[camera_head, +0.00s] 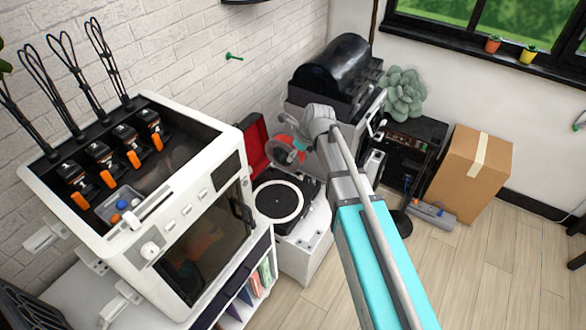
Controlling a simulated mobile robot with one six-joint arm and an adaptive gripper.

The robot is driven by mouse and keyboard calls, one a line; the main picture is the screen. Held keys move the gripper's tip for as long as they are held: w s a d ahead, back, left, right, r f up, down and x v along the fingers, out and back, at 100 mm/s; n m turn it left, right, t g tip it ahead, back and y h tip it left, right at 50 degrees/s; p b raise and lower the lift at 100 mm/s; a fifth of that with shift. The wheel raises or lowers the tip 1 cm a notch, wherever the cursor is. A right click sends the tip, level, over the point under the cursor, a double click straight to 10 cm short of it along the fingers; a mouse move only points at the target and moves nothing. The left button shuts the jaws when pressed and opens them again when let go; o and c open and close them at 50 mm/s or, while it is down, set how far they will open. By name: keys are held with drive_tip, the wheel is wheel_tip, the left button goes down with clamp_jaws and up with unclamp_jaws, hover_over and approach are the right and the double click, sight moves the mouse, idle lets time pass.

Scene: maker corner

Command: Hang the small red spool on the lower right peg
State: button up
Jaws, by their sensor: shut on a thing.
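My arm reaches up and away from the lower middle, and my gripper (302,140) is at its far end, over the turntable area. It is shut on a small round thing with a red part and a grey, see-through-looking disc, which appears to be the red spool (284,143). The fingertips are partly hidden by the wrist. A green peg (234,57) sticks out of the white brick wall, above and to the left of my gripper and apart from it. I cannot tell which is the lower right peg.
A large white printer (215,180) with orange-tipped parts on top stands at left. Below my gripper is a turntable (283,201) with an open red lid (252,146). A black-topped machine (335,70) stands behind. A cardboard box (470,175) stands on the floor at right.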

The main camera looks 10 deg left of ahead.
drive_tip(key=shift+w, duration=0.25)
drive_tip(key=shift+w+d+f+b, duration=0.15)
drive_tip(key=shift+w+f+b, duration=0.15)
drive_tip(key=shift+f+b, duration=0.15)
drive_tip(key=shift+s+f+b, duration=0.25)
drive_tip(key=shift+b, duration=0.05)
drive_tip(key=f+b, duration=0.8)
drive_tip(key=shift+a+f, duration=0.2)
drive_tip(key=shift+f, duration=0.1)
drive_tip(key=shift+w+a, duration=0.15)
drive_tip(key=shift+a, duration=0.05)
drive_tip(key=shift+w+a+f+b, duration=0.65)
drive_tip(key=shift+w+a, duration=1.9)
drive_tip(key=shift+a, duration=3.25)
drive_tip(key=s+a, duration=0.3)
drive_tip(key=s, duration=0.4)
drive_tip(key=shift+b, duration=0.35)
